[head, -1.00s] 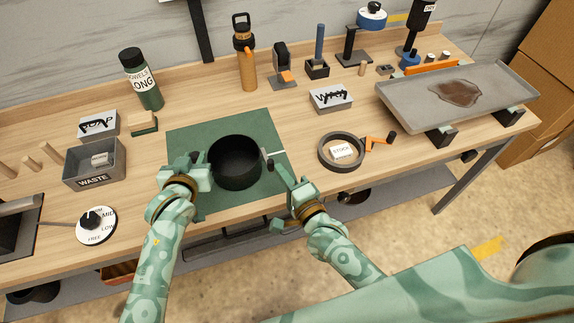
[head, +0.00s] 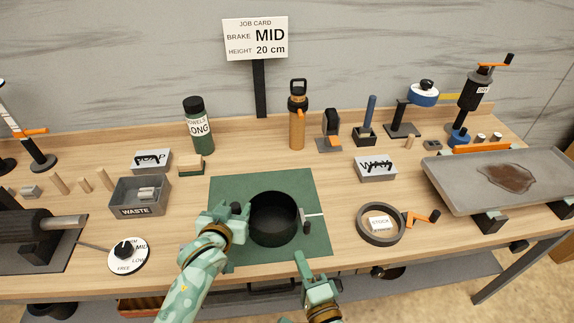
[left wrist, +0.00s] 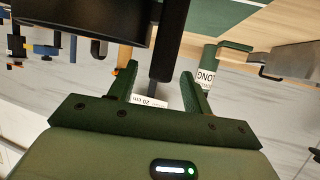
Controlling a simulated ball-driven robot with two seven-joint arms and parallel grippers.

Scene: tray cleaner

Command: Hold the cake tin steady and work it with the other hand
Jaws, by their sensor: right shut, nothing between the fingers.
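The black round cake tin (head: 274,218) stands upright on the green mat (head: 232,185). A dark clasp (head: 306,227) with a thin pale lever is on its right side. My left gripper (head: 236,212) is at the tin's left side. In the left wrist view its two fingers (left wrist: 160,75) are apart, with a dark bar (left wrist: 170,40) between them and visible gaps; the tin wall (left wrist: 85,18) is beside it. My right gripper (head: 301,262) is shut and empty at the mat's front edge, apart from the tin and in front of the clasp.
The job card (head: 256,38) reads brake MID, height 20 cm. A stock ring (head: 366,238) with an orange crank is right of the mat. The waste bin (head: 120,197) and brake dial (head: 128,256) are left. A grey tray (head: 450,180) is far right.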

